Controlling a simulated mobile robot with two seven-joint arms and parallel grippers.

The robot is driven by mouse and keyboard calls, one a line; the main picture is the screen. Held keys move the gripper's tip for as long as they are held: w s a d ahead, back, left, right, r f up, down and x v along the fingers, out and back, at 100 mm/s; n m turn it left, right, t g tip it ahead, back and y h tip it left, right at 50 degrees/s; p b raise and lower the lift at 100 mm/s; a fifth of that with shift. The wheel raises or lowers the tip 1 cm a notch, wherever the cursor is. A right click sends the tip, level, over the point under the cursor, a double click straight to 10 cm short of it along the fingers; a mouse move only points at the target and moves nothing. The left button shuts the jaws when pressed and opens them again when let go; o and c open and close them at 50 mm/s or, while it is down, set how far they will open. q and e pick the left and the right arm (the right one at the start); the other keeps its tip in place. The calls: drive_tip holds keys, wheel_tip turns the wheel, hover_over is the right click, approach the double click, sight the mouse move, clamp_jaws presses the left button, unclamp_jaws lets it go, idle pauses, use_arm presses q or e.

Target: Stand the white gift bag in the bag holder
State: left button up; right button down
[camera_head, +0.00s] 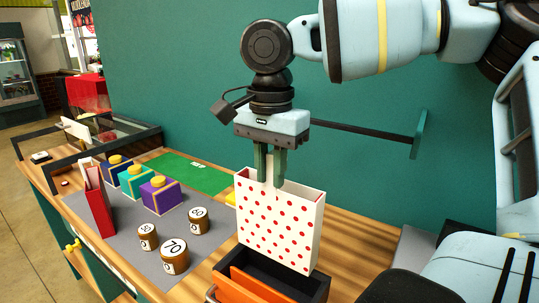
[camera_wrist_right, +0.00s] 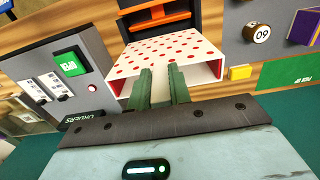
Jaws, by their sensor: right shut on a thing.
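The white gift bag with red dots (camera_head: 280,225) hangs upright from my right gripper (camera_head: 271,178), which is shut on its upper edge. The bag also shows in the right wrist view (camera_wrist_right: 160,50), with the green fingers (camera_wrist_right: 163,82) at its open top. A black open box with orange dividers (camera_head: 318,287), which looks like the bag holder, is below the bag at the front; it also shows in the right wrist view (camera_wrist_right: 186,22). The bag's lower edge overlaps the box's back part in the head view; I cannot tell whether it is inside. My left gripper is not in view.
On the grey mat (camera_head: 122,232) stand several round numbered jars (camera_head: 175,257), purple (camera_head: 160,195) and teal (camera_head: 136,181) gift boxes and a red bag (camera_head: 98,205). A green mat (camera_head: 195,172) lies behind. A green wall (camera_head: 200,70) closes the back.

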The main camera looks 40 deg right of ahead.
sight(270, 224)
drive_tip(key=shift+w+d+r, duration=0.1)
drive_tip(key=shift+w+d, duration=0.1)
drive_tip(key=shift+w, duration=0.05)
drive_tip(key=shift+s+a, duration=0.15)
drive_tip(key=shift+f, duration=0.2)
drive_tip(key=shift+f+b, duration=0.35)
drive_tip(key=shift+f, duration=1.95)
drive_tip(key=shift+f+b, duration=0.9)
drive_tip(key=shift+f, duration=1.05)
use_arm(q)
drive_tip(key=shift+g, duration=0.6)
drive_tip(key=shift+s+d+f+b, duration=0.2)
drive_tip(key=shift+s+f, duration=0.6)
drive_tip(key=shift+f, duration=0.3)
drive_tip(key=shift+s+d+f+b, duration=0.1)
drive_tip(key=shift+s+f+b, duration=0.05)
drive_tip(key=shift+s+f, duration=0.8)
use_arm(e)
drive_tip(key=shift+f, duration=1.6)
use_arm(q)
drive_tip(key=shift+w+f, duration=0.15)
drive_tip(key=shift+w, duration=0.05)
